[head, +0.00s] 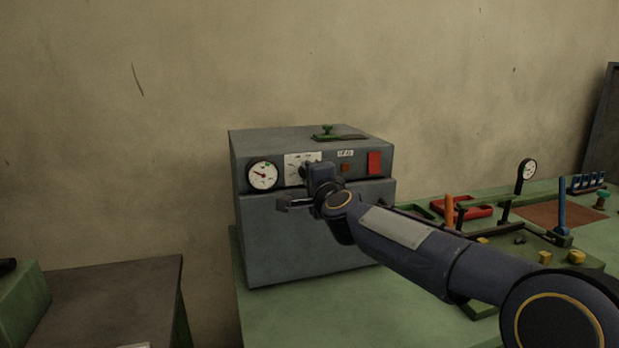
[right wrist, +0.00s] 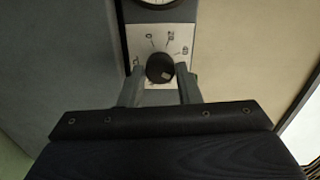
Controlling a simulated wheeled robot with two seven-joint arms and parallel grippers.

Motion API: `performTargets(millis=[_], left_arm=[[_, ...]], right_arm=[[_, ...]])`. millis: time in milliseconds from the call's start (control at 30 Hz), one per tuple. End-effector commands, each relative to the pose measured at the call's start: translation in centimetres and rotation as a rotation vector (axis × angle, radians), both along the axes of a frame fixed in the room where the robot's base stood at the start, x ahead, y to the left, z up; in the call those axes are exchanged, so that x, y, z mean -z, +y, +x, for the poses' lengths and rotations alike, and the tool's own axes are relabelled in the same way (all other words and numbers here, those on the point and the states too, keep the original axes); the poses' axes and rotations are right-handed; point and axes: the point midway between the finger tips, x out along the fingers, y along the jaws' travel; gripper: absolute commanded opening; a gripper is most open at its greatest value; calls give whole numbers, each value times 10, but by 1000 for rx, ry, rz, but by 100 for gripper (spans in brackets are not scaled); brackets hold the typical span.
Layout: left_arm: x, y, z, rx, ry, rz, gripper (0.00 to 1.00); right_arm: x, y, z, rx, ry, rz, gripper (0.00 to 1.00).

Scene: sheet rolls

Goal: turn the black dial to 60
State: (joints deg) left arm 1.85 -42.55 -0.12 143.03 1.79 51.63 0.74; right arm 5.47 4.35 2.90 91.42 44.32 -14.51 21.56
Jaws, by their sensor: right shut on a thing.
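The black dial (right wrist: 159,67) sits on a white scale plate (right wrist: 146,42) in the right wrist view. The fingers of my right gripper (right wrist: 160,76) are on either side of it, shut on it. A small light mark shows on the dial's lower right. In the head view the scale plate (head: 293,160) is on the front of a grey box (head: 315,235), and my right gripper (head: 308,172) largely hides the dial. My left gripper is not in view.
A round gauge (head: 263,176) is left of the scale plate, and a red panel (head: 374,163) is right of it. The box stands on a green bench (head: 440,328). A board with levers, yellow knobs and a red tray (head: 478,210) lies to the right.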

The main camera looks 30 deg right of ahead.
Motion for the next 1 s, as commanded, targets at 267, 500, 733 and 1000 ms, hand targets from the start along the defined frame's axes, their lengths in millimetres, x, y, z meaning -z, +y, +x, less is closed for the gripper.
performTargets(millis=[267, 500, 733, 1000], left_arm=[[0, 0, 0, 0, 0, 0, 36], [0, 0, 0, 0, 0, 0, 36], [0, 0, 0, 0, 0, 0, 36], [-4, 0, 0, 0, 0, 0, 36]], right_arm=[[1, 0, 0, 1, 1, -1, 52], [0, 0, -1, 0, 0, -1, 52], [-1, 7, -29, -1, -1, -2, 52], [-1, 16, -68, 1, 0, -1, 52]])
